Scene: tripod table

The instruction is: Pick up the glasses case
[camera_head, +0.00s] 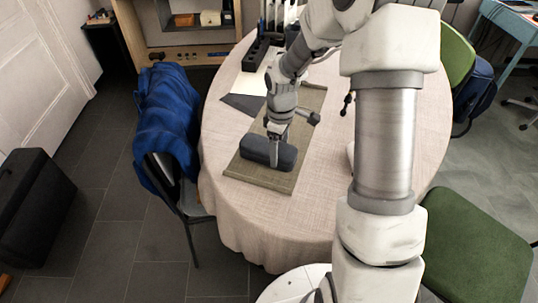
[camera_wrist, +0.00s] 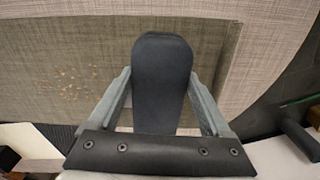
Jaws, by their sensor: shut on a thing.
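The glasses case (camera_head: 258,150) is a dark blue-grey rounded oblong on the olive-green mat (camera_head: 248,174) on the round table. My gripper (camera_head: 276,160) is over the case from above, with its fingers on either side of it. In the wrist view the case (camera_wrist: 162,75) stands upright in the picture between the two grey fingers of my gripper (camera_wrist: 160,90). The gripper is shut on the case. The near end of the case is hidden behind the gripper's dark base. I cannot tell whether the case touches the mat.
The round table (camera_head: 235,208) has a beige cloth. A dark organizer (camera_head: 257,55) and a white sheet (camera_head: 250,85) lie behind the mat. A chair with a blue jacket (camera_head: 168,118) stands at the left, and a green chair (camera_head: 470,245) at the right.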

